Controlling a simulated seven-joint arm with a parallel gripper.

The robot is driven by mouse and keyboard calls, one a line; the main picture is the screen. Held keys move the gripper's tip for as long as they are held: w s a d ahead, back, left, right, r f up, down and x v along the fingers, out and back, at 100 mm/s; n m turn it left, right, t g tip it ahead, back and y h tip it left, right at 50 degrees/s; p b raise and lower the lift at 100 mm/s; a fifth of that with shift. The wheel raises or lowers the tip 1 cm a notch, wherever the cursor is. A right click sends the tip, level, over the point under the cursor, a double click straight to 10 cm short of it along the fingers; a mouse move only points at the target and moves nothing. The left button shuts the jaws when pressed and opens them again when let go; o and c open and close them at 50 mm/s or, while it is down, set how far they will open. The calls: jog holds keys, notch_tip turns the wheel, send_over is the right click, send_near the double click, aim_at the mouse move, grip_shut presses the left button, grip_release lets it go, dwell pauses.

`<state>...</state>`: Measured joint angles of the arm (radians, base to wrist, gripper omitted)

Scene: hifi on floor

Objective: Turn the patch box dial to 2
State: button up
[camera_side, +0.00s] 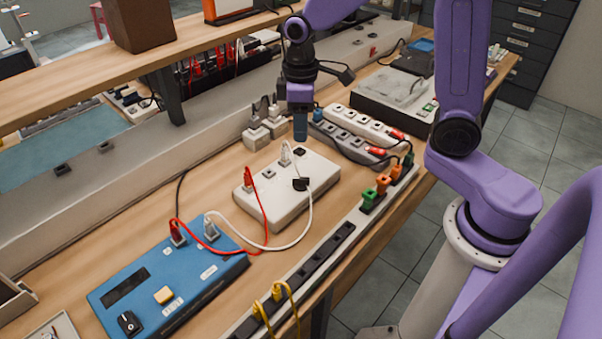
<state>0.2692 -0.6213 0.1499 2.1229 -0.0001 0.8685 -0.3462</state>
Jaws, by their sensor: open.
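A white box (288,207) lies on the wooden bench, with a black knob (300,184) on its top and red and white plugs in it. A blue box (209,269) lies to its lower left, with a black dial (129,322), a dark display and a yellow button. I cannot tell which one is the patch box, and no dial marks are readable. My gripper (300,137) points down above the back of the white box, apart from both knobs. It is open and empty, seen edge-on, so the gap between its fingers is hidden.
Red and white cables (267,240) loop between the two boxes. Grey power strips (345,143) with red plugs lie to the right of my gripper. A black socket strip (322,252) with yellow plugs runs along the front edge. A wooden shelf (190,45) stands at the back left.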

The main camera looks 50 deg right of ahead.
aim_at(301, 178)
notch_tip(301, 178, down, 15)
jog(key=shift+r, duration=0.15)
dwell(0.4)
grip_shut()
